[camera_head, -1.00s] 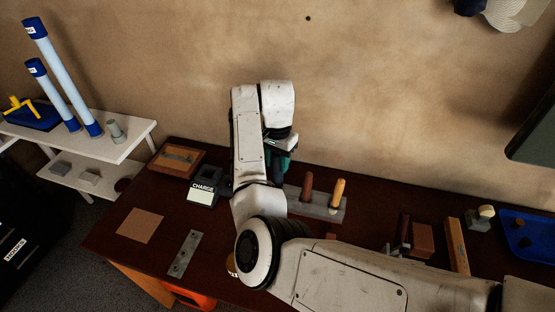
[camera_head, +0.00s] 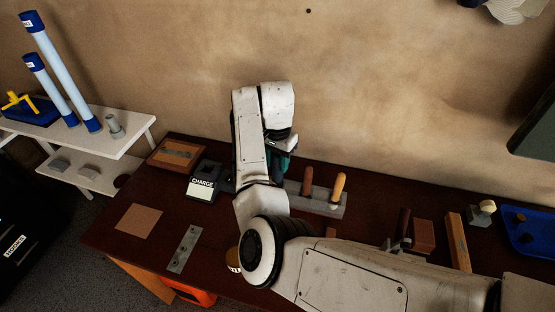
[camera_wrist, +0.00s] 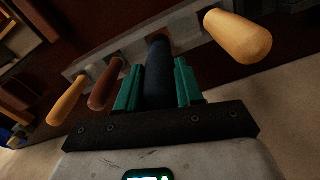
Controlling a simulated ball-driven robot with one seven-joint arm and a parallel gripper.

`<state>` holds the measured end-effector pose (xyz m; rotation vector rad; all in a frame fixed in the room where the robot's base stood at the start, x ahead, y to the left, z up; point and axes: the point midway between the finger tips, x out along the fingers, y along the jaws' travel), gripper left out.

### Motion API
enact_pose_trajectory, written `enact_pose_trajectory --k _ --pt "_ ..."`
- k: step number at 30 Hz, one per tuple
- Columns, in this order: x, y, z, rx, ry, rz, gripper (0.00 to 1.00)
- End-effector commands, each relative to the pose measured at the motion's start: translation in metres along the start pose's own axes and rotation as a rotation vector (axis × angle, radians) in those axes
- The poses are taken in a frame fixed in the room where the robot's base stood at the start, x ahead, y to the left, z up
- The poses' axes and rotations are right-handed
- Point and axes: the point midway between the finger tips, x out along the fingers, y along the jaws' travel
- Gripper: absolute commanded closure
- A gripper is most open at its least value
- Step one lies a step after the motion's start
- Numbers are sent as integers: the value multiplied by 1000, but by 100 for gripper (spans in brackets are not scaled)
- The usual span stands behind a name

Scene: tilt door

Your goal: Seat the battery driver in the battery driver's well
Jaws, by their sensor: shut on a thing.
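My gripper (camera_wrist: 158,85) has teal fingers shut on a dark blue handle, which I take for the battery driver (camera_wrist: 158,70). The handle lies in line with a grey rack (camera_wrist: 190,42); whether its lower end sits in the rack or above it I cannot tell. In the head view my arm hides the driver, and the teal fingers show only in part behind the wrist. The grey rack (camera_head: 322,205) holds a brown handle (camera_head: 307,181) and an orange handle (camera_head: 338,187) to the right of my wrist. I cannot tell which opening is the driver's well.
In the wrist view a large tan handle (camera_wrist: 237,36) stands close on one side. A black box marked CHARGE (camera_head: 201,188) stands left of my arm. A grey plate with holes (camera_head: 184,249) and a tan square (camera_head: 139,221) lie at the table's front left.

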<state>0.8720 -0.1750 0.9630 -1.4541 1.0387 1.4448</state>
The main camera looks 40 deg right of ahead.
Motion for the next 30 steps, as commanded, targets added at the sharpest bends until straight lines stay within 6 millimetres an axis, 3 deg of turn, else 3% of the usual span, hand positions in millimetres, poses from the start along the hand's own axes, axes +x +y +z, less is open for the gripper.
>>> enact_pose_trajectory --k 30 --pt "23 0 0 0 2 -1 100"
